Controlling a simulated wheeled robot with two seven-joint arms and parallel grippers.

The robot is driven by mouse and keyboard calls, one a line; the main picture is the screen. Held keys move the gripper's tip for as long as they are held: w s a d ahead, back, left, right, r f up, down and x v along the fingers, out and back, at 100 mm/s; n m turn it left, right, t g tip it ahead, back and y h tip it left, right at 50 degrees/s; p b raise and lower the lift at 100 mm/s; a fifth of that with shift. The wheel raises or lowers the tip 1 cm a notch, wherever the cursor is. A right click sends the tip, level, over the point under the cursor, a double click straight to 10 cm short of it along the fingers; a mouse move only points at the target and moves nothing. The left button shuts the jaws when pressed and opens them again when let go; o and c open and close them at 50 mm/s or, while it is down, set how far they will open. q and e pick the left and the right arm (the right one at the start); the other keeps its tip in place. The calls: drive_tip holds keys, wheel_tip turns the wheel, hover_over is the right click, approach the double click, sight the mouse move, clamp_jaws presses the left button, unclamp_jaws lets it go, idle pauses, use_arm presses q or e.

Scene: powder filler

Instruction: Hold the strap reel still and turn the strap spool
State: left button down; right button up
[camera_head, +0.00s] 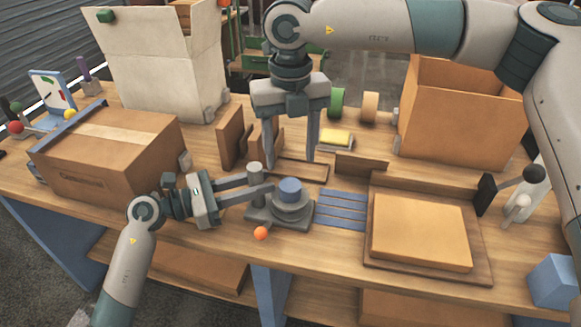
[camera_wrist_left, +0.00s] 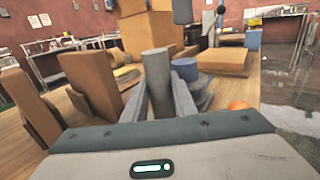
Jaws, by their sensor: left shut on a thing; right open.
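The strap reel has a dark grey base (camera_head: 262,216) on the table, with a grey post (camera_head: 254,171) at its left. The strap spool (camera_head: 291,203) is a grey disc with a blue cap (camera_head: 290,185) on top, to the right of the post. My left gripper (camera_head: 260,184) is shut on the post; the left wrist view shows its fingers either side of the post (camera_wrist_left: 157,72), with the blue cap (camera_wrist_left: 185,68) beyond to the right. My right gripper (camera_head: 291,158) is open and empty, fingers pointing down, behind the reel.
Blue strips (camera_head: 342,209) lie right of the reel, and an orange ball (camera_head: 261,233) lies in front. A closed carton (camera_head: 110,155) stands left, a flat box on a tray (camera_head: 420,231) right, an open carton (camera_head: 465,115) back right. Brown upright boards (camera_head: 230,138) stand behind the left gripper.

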drive_tip(key=shift+r, duration=2.15)
